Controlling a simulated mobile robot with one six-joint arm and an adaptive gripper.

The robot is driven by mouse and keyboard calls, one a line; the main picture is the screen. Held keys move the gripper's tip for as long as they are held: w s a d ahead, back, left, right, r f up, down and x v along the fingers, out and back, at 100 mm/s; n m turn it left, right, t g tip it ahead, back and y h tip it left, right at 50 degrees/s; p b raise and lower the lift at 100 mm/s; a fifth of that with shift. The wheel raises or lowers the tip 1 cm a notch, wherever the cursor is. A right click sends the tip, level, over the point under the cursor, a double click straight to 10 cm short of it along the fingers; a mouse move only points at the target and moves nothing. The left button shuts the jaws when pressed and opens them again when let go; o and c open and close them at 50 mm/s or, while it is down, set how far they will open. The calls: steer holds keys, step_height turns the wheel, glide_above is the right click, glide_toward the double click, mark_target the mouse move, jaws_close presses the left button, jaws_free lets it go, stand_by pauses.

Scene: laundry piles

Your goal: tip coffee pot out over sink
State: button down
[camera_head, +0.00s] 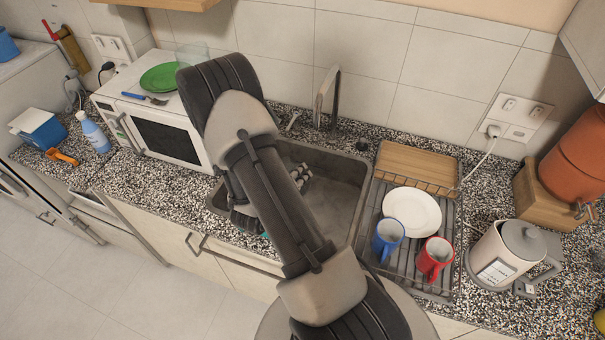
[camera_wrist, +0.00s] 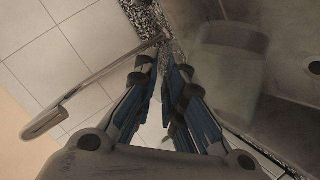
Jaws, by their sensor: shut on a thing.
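In the wrist view, my gripper (camera_wrist: 163,66) has its two blue-and-black fingers close together, shut on a see-through glass vessel (camera_wrist: 228,85), which looks like the coffee pot. The pot extends to the right of the fingertips, with the sink seen around and through it. The exact grip point and the pot's tilt are hard to make out, and I cannot tell if liquid is in it. In the head view, my arm crosses in front of the grey sink (camera_head: 345,190) and hides the pot and most of my gripper.
The tap (camera_head: 327,95) stands behind the sink. To the right are a drying rack (camera_head: 440,285) with a white plate (camera_head: 411,211), blue mug (camera_head: 388,238) and red mug (camera_head: 434,258), then a kettle (camera_head: 505,252). A microwave (camera_head: 160,125) stands left, with a green plate (camera_head: 160,77) on top.

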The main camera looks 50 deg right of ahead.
steer(key=shift+w+a+r+n+g+h+p, duration=0.3)
steer(key=shift+w+r+n+p, duration=0.2)
steer(key=shift+w+r+p, duration=0.35)
steer(key=shift+w+a+r+n+g+h+p, duration=0.25)
steer(key=shift+w+r+n+p, duration=0.3)
steer(key=shift+r+p, duration=0.5)
steer(key=shift+w+a+r+n+g+h+p, duration=0.2)
steer(key=shift+w+r+n+g+p, duration=0.1)
steer(key=shift+w+p, duration=0.15)
steer(key=shift+w+a+r+n+g+h+p, duration=0.1)
steer(key=shift+w+a+r+n+g+p, duration=0.15)
steer(key=shift+w, duration=0.25)
steer(key=w+a+r+n+g+h+b, duration=0.1)
steer(key=w+a+r+n+h, duration=0.1)
steer(key=w+n, duration=0.2)
steer(key=shift+w+a+r, duration=0.15)
steer(key=shift+w+a, duration=0.25)
steer(key=shift+w, duration=1)
steer(key=shift+w, duration=0.1)
